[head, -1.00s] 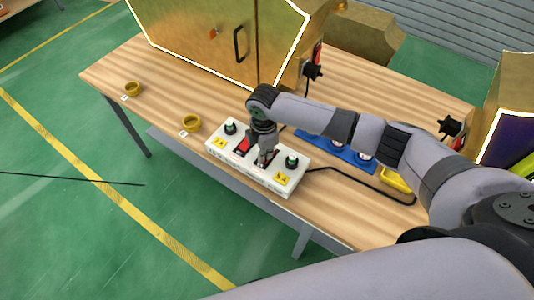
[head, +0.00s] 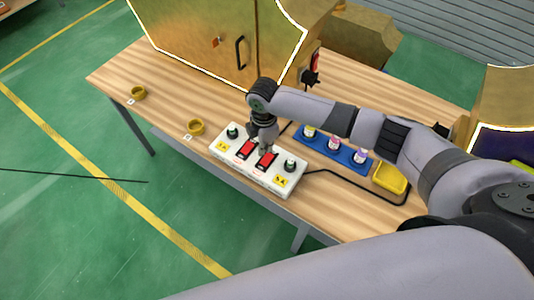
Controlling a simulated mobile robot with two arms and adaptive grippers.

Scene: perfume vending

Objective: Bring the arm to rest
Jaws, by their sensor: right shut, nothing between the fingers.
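My right arm reaches in from the right over the wooden table. My right gripper (head: 266,148) is shut and empty, pointing down above the white control box (head: 232,168). The box carries two red switches, the left one (head: 246,149) and the right one (head: 267,160), and dark knobs at its ends. The gripper hides part of the box's back edge; I cannot tell whether it touches the box. My left gripper is not in view.
A blue tray (head: 322,147) with several small bottles lies behind the box. A gold cabinet (head: 200,35) stands behind. A black cable runs right from the box.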

